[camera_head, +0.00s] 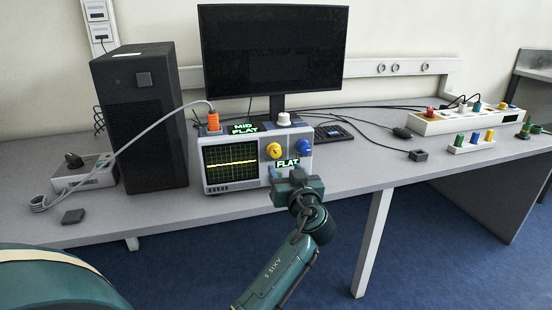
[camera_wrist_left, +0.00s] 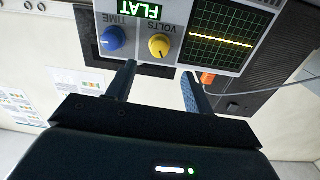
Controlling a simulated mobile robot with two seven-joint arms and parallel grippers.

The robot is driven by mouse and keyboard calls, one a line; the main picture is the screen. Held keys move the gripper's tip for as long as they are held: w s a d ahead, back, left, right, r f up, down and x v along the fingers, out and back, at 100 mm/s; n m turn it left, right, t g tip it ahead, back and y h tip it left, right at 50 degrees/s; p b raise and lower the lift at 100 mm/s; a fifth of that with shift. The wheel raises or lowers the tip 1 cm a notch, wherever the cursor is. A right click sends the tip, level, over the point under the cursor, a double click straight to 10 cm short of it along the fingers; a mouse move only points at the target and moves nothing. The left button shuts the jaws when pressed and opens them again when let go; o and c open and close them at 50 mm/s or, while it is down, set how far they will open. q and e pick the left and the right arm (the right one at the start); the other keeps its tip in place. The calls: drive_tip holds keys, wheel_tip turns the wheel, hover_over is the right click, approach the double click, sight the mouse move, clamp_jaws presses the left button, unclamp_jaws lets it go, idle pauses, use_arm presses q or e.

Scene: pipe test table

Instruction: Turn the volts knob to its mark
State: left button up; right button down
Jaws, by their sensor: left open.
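The yellow volts knob (camera_head: 274,151) is on the front of the oscilloscope (camera_head: 208,182), right of its screen. In the left wrist view the same knob (camera_wrist_left: 159,46), labelled VOLTS, faces me upside down; its mark is too small to read. My left gripper (camera_head: 287,174) is in front of the panel, just below and right of the knob in the head view. In the wrist view its two fingers (camera_wrist_left: 158,71) are apart and empty, with the knob beyond the gap between their tips. They look clear of it. My right gripper is not in view.
A blue time knob (camera_head: 304,147) is beside the volts knob. The screen (camera_head: 231,163) shows a flat yellow trace; signs read MID FLAT (camera_head: 243,129) and FLAT (camera_head: 288,162). An orange plug (camera_head: 213,121) with a grey cable and a white knob (camera_head: 284,119) are on top. A black tower (camera_head: 140,120) stands left.

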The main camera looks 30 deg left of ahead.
sight(276, 154)
use_arm(q)
drive_tip(key=x, duration=0.9)
drive_tip(key=shift+w+a, duration=0.2)
drive_tip(key=shift+w, duration=0.05)
drive_tip(key=shift+f, duration=0.1)
drive_tip(key=c, duration=1)
drive_tip(key=shift+o, duration=0.2)
